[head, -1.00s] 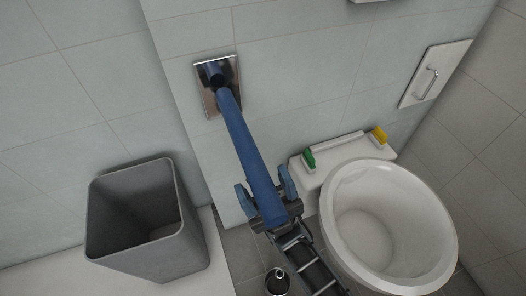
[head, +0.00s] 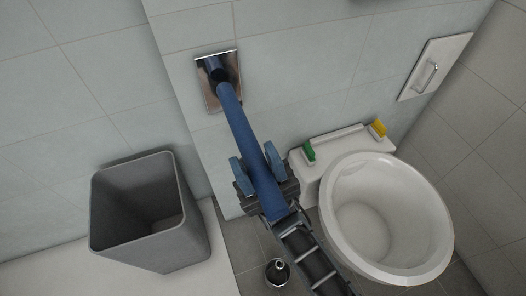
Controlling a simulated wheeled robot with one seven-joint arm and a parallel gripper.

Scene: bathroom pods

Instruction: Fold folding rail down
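The folding rail (head: 243,132) is a long blue bar. It runs from a shiny metal wall plate (head: 209,92) out towards me, down and to the right in the head view. My gripper (head: 255,166) is at the rail's outer part, with one blue finger on each side of the bar. The fingers stand apart, with a small gap at the left finger; the right finger looks very close to the bar. I cannot tell whether either touches. The rail hides part of the gripper's body.
A grey bin (head: 160,222) stands on a white ledge (head: 62,268) at left. A toilet (head: 432,205) is close on the right, with a green item (head: 308,150) and a yellow item (head: 379,128) behind it. A dark bottle (head: 277,272) stands on the floor below.

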